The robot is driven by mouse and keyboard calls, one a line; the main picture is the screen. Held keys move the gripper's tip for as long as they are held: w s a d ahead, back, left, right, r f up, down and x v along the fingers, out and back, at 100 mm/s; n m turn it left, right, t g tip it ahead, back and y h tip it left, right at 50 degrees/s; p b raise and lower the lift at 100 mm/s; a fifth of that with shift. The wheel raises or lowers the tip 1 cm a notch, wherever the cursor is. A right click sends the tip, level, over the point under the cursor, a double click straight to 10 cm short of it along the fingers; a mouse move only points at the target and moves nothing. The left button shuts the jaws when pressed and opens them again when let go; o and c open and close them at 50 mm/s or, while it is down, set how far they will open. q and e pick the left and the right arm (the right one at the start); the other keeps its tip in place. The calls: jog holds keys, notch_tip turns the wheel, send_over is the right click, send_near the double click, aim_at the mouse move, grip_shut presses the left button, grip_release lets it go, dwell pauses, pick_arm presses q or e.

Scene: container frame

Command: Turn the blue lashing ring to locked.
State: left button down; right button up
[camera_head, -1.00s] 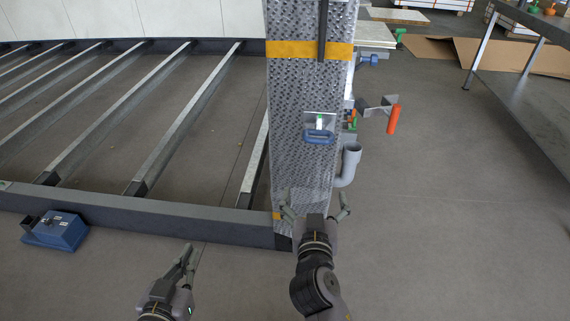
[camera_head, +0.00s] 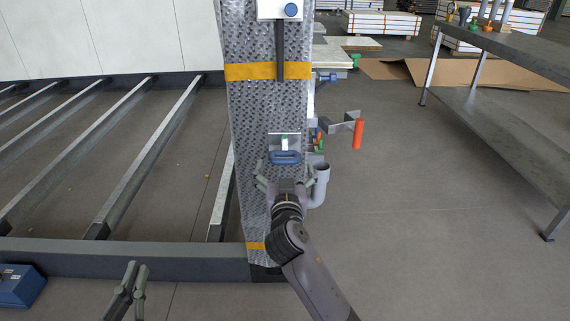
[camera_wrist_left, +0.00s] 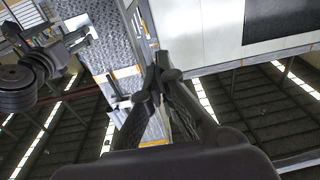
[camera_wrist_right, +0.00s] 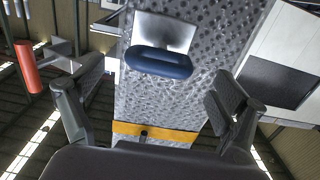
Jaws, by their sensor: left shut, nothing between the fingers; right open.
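The blue lashing ring (camera_head: 285,157) sits on a pale plate (camera_head: 284,139) fixed to the patterned grey post. A small green and white mark shows just above the ring. In the right wrist view the ring (camera_wrist_right: 158,63) lies lengthwise across the picture, between and beyond the fingers. My right gripper (camera_head: 286,183) is open and empty, just below the ring in the head view, with no contact visible. My left gripper (camera_head: 136,264) is shut and empty, low and left of the post. In the left wrist view its fingertips (camera_wrist_left: 161,62) meet.
The post (camera_head: 255,110) has yellow bands. A grey pipe elbow (camera_head: 319,188) and a red-orange handle (camera_head: 358,133) stick out on its right. A dark rail frame (camera_head: 120,255) spans the left. A metal table (camera_head: 500,130) stands at right, with open floor before it.

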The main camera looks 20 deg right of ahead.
aim_at(285, 164)
jog(key=shift+x, duration=1.7)
pick_arm(q)
notch_tip(285, 164, up, 2)
jog(key=shift+s+d+r+t, duration=0.1)
jog(key=shift+r+t, duration=0.1)
jog(key=shift+t, duration=0.5)
pick_arm(e)
jog(key=shift+c, duration=0.5)
jog(key=c, duration=1)
jog(key=shift+c, duration=0.2)
